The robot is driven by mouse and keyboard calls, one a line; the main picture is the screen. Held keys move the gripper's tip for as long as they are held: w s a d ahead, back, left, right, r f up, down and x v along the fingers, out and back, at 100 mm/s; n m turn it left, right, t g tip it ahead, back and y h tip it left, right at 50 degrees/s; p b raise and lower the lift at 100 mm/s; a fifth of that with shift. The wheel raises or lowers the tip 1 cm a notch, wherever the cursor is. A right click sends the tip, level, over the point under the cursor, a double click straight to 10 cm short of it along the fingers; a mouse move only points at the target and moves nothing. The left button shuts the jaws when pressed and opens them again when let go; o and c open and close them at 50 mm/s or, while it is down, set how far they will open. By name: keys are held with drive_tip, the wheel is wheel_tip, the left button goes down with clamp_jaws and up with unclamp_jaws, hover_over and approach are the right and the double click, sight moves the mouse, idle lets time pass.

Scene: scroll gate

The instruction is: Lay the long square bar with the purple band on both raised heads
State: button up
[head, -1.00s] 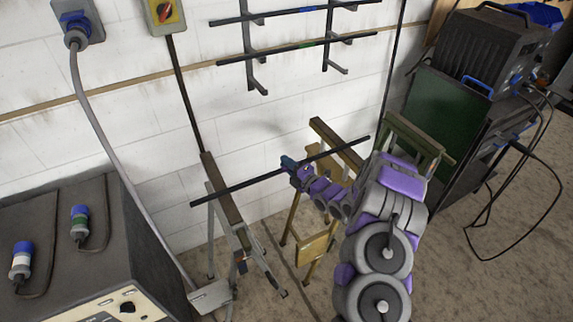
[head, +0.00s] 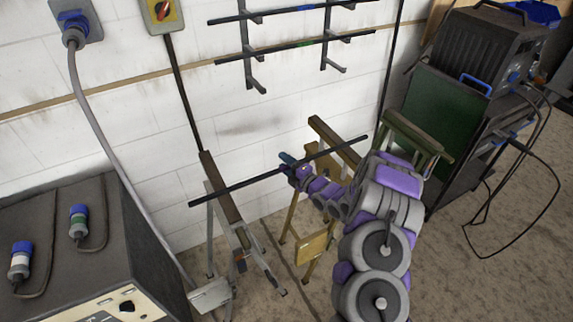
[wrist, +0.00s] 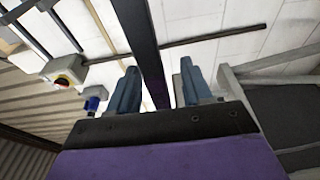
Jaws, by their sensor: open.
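The long dark square bar (head: 240,187) lies across the raised head of the left trestle (head: 223,188) and the raised head of the right trestle (head: 326,131), overhanging the left one. It appears to rest on both; contact at the right head is hard to see. My gripper (head: 290,164) is at the bar's middle, between the heads. In the wrist view the bar (wrist: 140,38) runs between the two spread fingers of my gripper (wrist: 158,72), with gaps beside it. The purple band is mostly hidden at the gripper, with a faint purple tint there.
A wall rack (head: 248,60) holds bars with blue and green bands above. A grey cabinet (head: 75,240) stands at the left front. A dark machine on a cart (head: 490,60) stands at the right, with cables trailing on the floor. A white block wall is close behind the trestles.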

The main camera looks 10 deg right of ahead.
drive_tip(key=p+v, duration=0.3)
drive_tip(key=v, duration=1.4)
drive_tip(key=shift+s, duration=0.15)
drive_tip(key=s+d+r+m+g+h, duration=0.2)
drive_tip(key=d+r+m+g+h, duration=0.5)
drive_tip(key=m+h, duration=0.25)
drive_tip(key=s+a+r+m+g+h, duration=0.2)
drive_tip(key=s+r+m+g, duration=0.15)
drive_tip(key=s+r, duration=0.3)
drive_tip(key=s+a+r+m+g, duration=0.2)
drive_tip(key=s+a+m, duration=0.1)
drive_tip(key=s, duration=0.7)
drive_tip(key=s+a+r+m+g+y, duration=0.1)
drive_tip(key=s+a+r+m+g, duration=0.1)
drive_tip(key=s+a, duration=0.4)
drive_tip(key=s+a+r+m+g+y, duration=0.1)
drive_tip(key=s+a+r+m, duration=0.3)
drive_tip(key=s, duration=1.1)
drive_tip(key=shift+r+m+g, duration=0.2)
drive_tip(key=shift+m+g, duration=0.55)
drive_tip(key=shift+m, duration=0.35)
